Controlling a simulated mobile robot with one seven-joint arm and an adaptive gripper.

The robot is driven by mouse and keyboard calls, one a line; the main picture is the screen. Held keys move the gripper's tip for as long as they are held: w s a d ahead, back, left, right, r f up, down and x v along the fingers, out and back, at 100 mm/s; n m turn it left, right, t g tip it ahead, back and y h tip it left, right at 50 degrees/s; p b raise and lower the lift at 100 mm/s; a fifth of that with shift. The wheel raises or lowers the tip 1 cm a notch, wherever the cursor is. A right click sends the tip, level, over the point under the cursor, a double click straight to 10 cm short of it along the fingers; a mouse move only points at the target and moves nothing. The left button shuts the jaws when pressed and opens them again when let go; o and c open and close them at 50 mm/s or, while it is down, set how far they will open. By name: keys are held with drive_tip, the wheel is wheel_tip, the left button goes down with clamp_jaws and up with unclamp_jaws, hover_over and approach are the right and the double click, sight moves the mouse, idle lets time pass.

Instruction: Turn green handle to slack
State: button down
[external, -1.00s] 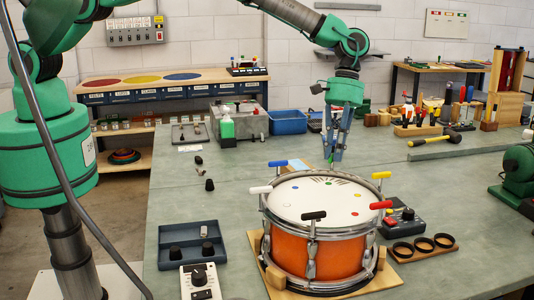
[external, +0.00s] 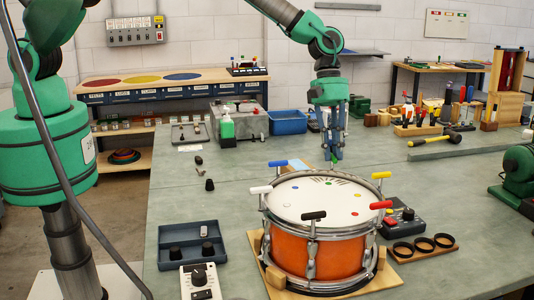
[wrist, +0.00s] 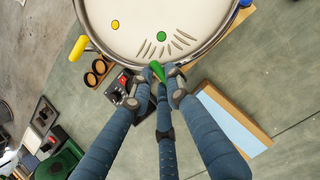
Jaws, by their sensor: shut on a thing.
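The orange drum (external: 312,246) with a white head (external: 325,200) stands on the bench. Its rim carries coloured T-handles. The green handle (wrist: 157,71) is at the rim beside the green dot and printed tick marks in the wrist view. My gripper (wrist: 157,90) has its three blue fingers closed around the green handle, whose green end shows between the fingertips.
Nearby on the rim are the blue handle (external: 278,163) and yellow handle (external: 381,175). The red handle (external: 381,205), black handle (external: 314,216) and white handle (external: 261,189) are nearer the camera. A control box (external: 403,222) stands right of the drum.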

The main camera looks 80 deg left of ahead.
drive_tip(key=c, duration=1.7)
unclamp_jaws()
drive_tip(key=shift+o, duration=0.2)
drive_tip(key=shift+r, duration=0.15)
drive_tip(key=v, duration=1.1)
drive_tip(key=shift+a+r, duration=0.15)
drive_tip(key=shift+r, duration=0.2)
